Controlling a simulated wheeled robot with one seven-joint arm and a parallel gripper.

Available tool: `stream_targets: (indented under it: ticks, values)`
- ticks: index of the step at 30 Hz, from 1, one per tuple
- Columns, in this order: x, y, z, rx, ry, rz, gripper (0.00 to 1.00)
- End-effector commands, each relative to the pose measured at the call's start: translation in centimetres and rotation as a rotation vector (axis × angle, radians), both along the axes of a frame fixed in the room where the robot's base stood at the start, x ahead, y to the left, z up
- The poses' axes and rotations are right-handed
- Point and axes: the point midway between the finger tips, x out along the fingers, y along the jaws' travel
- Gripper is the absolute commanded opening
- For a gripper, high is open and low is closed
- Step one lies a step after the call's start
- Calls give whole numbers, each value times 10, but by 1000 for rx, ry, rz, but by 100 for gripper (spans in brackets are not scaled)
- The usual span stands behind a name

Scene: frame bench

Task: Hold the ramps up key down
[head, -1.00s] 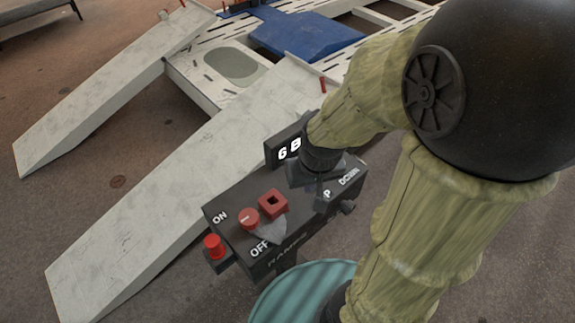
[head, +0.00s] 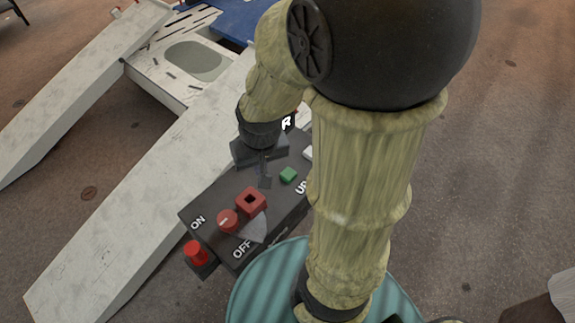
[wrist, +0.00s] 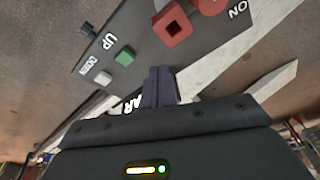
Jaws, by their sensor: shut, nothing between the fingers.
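The ramps up key is the green key (head: 289,175) beside the UP label on the dark control box (head: 205,211). The green key also shows uncovered in the wrist view (wrist: 125,55). My gripper (head: 265,184) is shut and empty over the box, left of the green key and apart from it. In the wrist view its fingertips (wrist: 160,71) lie between the green key and the red square-holed part (wrist: 172,27). Their height above the panel is hard to tell. The white DOWN key (wrist: 103,78) is beside the green one.
A red round knob (head: 228,221) sits between ON and OFF. A red button (head: 196,251) projects from the box's near left end. A pale ramp (head: 120,222) runs behind the box, with another ramp (head: 75,85) farther left.

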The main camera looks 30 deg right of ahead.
Motion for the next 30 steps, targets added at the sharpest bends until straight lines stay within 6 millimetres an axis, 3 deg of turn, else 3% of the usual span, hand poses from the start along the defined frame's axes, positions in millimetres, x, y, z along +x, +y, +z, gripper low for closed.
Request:
stream_targets:
  ticks: [9,13,17,30]
  values:
    - [46,-75,-1,97,137,-770,0]
    - [55,-99,-3,113,172,-1004,0]
    - [57,-107,-4,118,184,-1088,0]
    - [56,-106,-12,116,186,-1085,0]
